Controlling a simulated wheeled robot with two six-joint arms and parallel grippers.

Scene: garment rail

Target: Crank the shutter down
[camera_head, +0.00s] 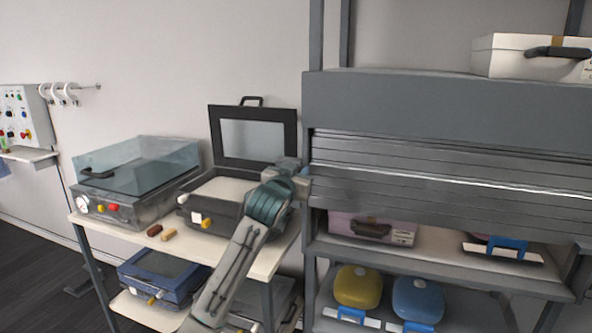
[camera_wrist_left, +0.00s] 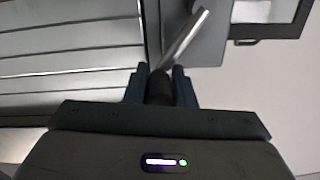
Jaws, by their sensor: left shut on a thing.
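The grey slatted shutter (camera_head: 430,185) hangs partly lowered under its housing on the rack; the shelf opening below it still shows. Its slats also fill the left of the left wrist view (camera_wrist_left: 65,65). My left gripper (camera_head: 300,180) is at the shutter's left edge. In the left wrist view its two fingers (camera_wrist_left: 160,82) are shut around a dark crank grip (camera_wrist_left: 159,90). A metal crank arm (camera_wrist_left: 184,38) runs up and right from the grip. In the head view the crank is hidden by my gripper. My right gripper is not in view.
A cart with a clear-lidded machine (camera_head: 135,175) and an open-lidded case (camera_head: 253,140) stands left of the rack. A pink box (camera_head: 400,233) and yellow (camera_head: 358,287) and blue (camera_head: 418,299) items sit on rack shelves. A white case (camera_head: 510,58) is on top.

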